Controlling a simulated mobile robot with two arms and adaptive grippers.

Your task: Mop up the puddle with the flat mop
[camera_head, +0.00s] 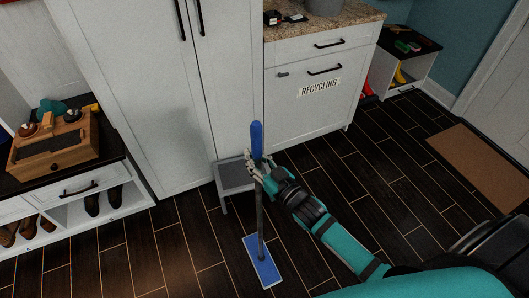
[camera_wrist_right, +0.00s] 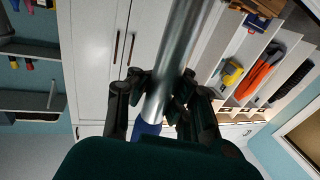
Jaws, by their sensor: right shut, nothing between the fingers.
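The flat mop stands nearly upright, with a blue grip (camera_head: 256,138) on top, a dark pole (camera_head: 261,222) and a blue rectangular pad (camera_head: 263,262) on the floor. My right gripper (camera_head: 257,169) is at the handle just below the blue grip, its fingers shut. In the right wrist view the grey pole (camera_wrist_right: 178,55) runs past the dark fingers (camera_wrist_right: 160,92); I cannot tell how they touch it. My left gripper is not in view. I cannot make out a puddle on the dark floor.
A grey step stool (camera_head: 235,177) stands close behind the mop, before white cabinets (camera_head: 150,80). A bench (camera_head: 98,190) with shoes and a wooden box (camera_head: 55,142) is at left. A brown mat (camera_head: 480,165) lies at right. Floor (camera_head: 385,190) between is clear.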

